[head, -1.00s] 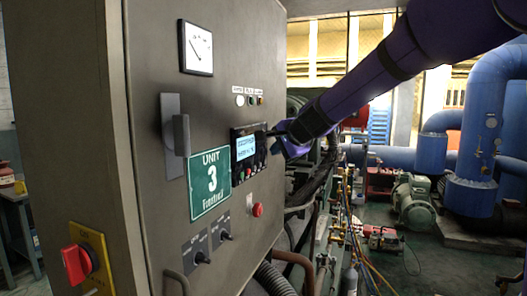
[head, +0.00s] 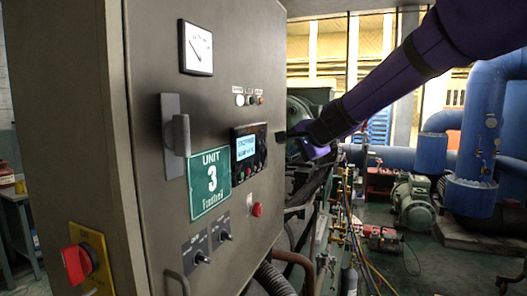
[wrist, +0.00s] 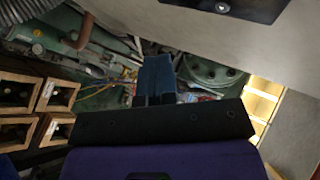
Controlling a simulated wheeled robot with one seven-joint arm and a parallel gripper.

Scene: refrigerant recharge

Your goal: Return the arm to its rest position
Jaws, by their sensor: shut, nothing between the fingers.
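My gripper (head: 282,135) is at the end of my purple arm in the head view, just right of the control cabinet's display (head: 246,148) and apart from the panel. Its dark tip points left toward the cabinet's right edge. In the wrist view the blue fingers (wrist: 155,74) are together with nothing between them. The lit display and its row of buttons show in full in the head view. My arm comes in from the upper right.
The grey cabinet (head: 225,80) fills the left, with a green UNIT 3 sign (head: 209,183), a lever handle (head: 180,134) and a red switch (head: 76,263). Machinery and hoses stand behind my gripper. Blue pipes (head: 470,190) stand at the right. Wooden compartments (wrist: 58,95) show in the wrist view.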

